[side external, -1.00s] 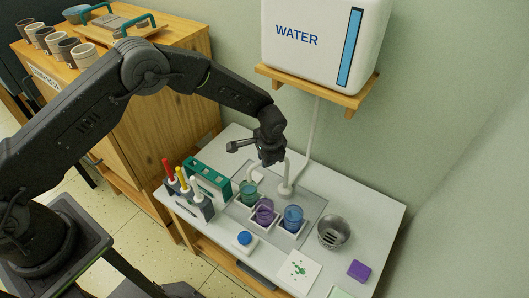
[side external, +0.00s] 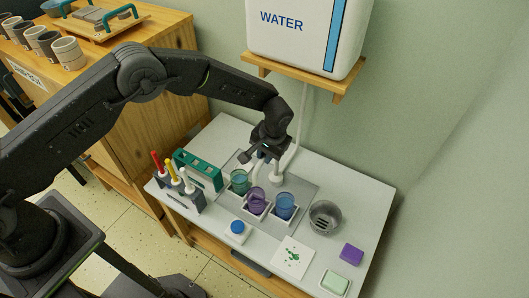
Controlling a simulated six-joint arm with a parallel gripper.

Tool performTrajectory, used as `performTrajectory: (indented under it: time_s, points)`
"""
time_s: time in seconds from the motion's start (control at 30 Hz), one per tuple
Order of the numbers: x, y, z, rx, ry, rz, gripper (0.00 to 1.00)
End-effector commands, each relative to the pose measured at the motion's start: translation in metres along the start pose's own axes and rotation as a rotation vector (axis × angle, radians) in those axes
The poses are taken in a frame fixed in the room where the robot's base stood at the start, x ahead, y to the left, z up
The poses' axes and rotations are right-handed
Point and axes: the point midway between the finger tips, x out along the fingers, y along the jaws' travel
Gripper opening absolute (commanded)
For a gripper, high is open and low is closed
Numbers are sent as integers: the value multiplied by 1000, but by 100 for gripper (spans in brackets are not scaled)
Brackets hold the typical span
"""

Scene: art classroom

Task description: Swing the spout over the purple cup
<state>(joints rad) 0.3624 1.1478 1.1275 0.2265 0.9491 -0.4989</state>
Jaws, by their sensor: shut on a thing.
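The purple cup (side external: 257,201) stands in the middle of a row on the sink tray, between a green cup (side external: 239,182) on its left and a blue cup (side external: 285,206) on its right. The white spout (side external: 256,176) comes from the tap column (side external: 279,172) behind the cups. Its end hangs near the gap between the green and purple cups; I cannot tell exactly which it is over. My gripper (side external: 258,157) is shut on the spout, above and behind the cups. The gripper partly hides the spout's upper part.
A marker holder (side external: 184,198) and a teal rack (side external: 199,172) stand left of the cups. A blue-capped jar (side external: 237,230), a painted card (side external: 292,257), a metal strainer (side external: 325,217), a purple sponge (side external: 351,254) and a soap dish (side external: 335,284) lie around. The water tank (side external: 290,30) hangs above.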

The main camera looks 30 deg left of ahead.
Motion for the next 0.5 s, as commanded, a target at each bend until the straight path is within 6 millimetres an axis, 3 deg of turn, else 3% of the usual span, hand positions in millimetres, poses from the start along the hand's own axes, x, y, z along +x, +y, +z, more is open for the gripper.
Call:
performTrajectory:
  time_s: [0.37, 0.4, 0.5]
  points:
    - [0, 0, -1, -3, 2, 1, 0]
    - [0, 0, -1, -2, 2, 1, 20]
    - [0, 0, 0, -2, 2, 1, 30]
